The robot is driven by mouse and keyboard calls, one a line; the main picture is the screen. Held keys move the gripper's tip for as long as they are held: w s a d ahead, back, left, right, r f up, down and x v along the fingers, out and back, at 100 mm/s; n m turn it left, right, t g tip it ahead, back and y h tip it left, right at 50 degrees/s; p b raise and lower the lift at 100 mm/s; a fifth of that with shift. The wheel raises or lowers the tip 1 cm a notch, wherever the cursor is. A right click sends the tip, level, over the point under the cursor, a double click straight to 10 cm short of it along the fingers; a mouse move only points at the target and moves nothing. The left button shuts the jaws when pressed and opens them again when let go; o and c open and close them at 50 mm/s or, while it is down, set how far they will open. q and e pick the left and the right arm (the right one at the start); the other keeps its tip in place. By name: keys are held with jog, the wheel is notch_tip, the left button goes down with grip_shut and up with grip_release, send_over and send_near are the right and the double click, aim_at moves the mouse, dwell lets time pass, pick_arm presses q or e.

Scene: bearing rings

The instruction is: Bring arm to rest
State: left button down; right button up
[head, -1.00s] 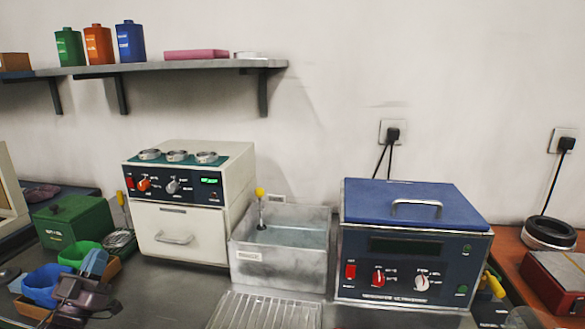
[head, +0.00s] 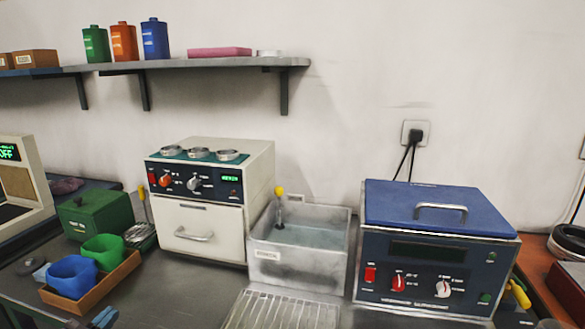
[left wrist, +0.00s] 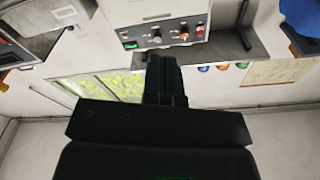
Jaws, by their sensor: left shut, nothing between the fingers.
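My left gripper (head: 103,318) shows only as a small blue-grey tip at the bottom edge of the head view, in front of the wooden tray. In the left wrist view its dark fingers (left wrist: 165,78) are together, with nothing between them. My right gripper does not show. Three metal bearing rings (head: 198,153) sit on the teal top of the cream heater box (head: 202,235), whose small display is lit green. They stand well away from the left gripper.
A wooden tray (head: 92,292) holds a blue cup (head: 72,275) and a green cup (head: 103,250). A green box (head: 95,216) stands behind. A grey water bath (head: 298,262), a ribbed drain plate (head: 280,312) and a blue-lidded machine (head: 436,250) fill the middle and right.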

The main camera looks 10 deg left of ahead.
pick_arm(q)
jog(key=s+d+f+g+y, duration=0.1)
jog(key=s+d+f+g, duration=0.4)
jog(key=s+f, duration=0.5)
jog(key=s+d+f+g+y, duration=0.1)
jog(key=s+d+f+g, duration=0.4)
jog(key=s, duration=0.9)
jog(key=d+f+n+t, duration=0.15)
jog(key=d+n, duration=0.25)
jog(key=d, duration=0.5)
jog(key=r+p, duration=0.2)
jog(key=p, duration=0.1)
jog(key=r+p, duration=0.1)
jog(key=p, duration=0.1)
jog(key=shift+w+a+r+t, duration=0.25)
jog(key=shift+a, duration=0.15)
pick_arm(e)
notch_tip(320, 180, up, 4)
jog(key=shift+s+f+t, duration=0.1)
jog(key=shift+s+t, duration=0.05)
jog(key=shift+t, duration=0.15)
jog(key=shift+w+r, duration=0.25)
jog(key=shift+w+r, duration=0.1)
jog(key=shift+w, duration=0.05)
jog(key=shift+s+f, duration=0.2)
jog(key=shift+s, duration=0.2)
